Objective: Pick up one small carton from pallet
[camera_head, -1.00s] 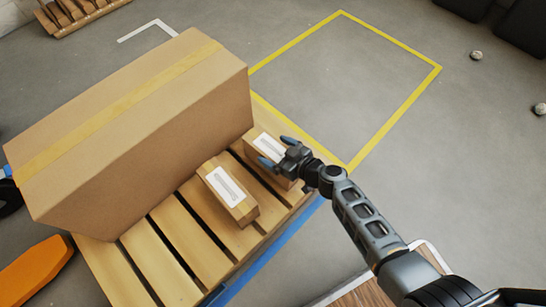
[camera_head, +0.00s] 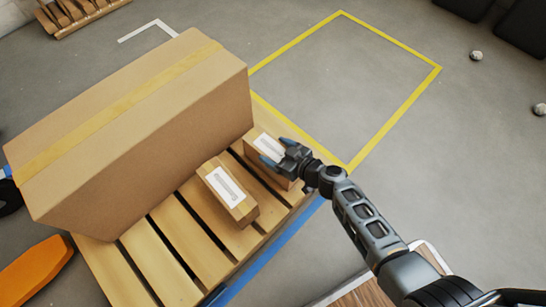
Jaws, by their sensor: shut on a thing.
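Two small brown cartons with white labels are on the wooden pallet (camera_head: 178,270). The nearer small carton (camera_head: 238,207) lies free on the slats. The farther small carton (camera_head: 252,150) is at my gripper (camera_head: 275,152), whose blue-tipped fingers are shut on it from the right. My gripper covers part of this carton's top and right side. I cannot tell whether its underside touches the slats.
A large taped carton (camera_head: 150,130) fills the left and back of the pallet. A yellow-outlined empty floor area (camera_head: 345,85) lies behind. An orange object (camera_head: 38,272) is at lower left. Two small balls lie on the floor at right.

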